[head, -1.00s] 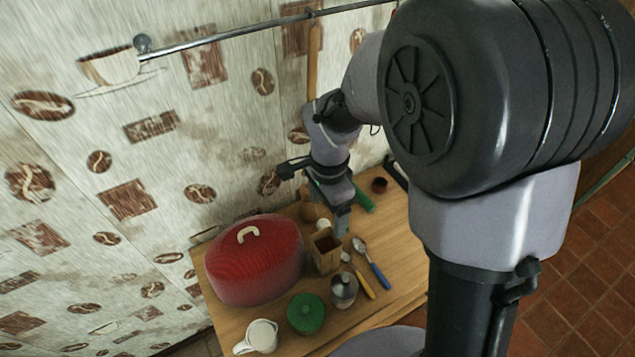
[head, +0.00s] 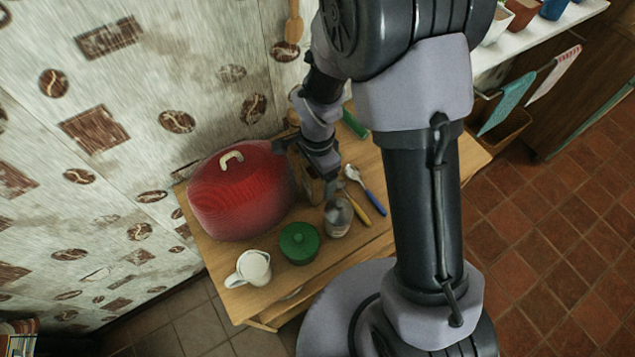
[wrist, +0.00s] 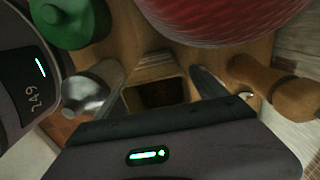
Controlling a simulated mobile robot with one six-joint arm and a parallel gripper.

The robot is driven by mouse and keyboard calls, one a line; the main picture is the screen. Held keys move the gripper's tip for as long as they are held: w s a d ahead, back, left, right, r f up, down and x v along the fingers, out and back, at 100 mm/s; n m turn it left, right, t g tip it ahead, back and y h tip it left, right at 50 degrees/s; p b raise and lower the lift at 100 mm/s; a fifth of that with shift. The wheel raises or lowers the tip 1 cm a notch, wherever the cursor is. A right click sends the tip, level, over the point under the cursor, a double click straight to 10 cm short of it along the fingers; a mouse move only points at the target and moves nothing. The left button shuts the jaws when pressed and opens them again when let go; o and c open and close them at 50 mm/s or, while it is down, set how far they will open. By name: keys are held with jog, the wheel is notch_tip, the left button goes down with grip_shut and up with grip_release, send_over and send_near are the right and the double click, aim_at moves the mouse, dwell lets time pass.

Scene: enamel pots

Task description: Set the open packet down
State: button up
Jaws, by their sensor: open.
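The open packet (wrist: 152,72) is brown paper with a dark filling showing inside its mouth. It appears to stand upright on the wooden table (head: 262,300), just right of the red pot. In the head view the packet (head: 314,190) is partly hidden by my gripper (head: 325,172). In the wrist view my gripper (wrist: 160,85) is open, with one finger on each side of the packet. I cannot tell whether either finger touches it.
A big red lidded pot (head: 240,195) is close on the left. A green lidded pot (head: 299,243), a white jug (head: 252,267) and a glass jar (head: 338,218) stand in front. Two spoons (head: 368,192) lie to the right. A wooden mill (wrist: 275,88) is near one finger.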

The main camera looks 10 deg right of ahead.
jog(key=shift+r, duration=0.15)
grip_shut()
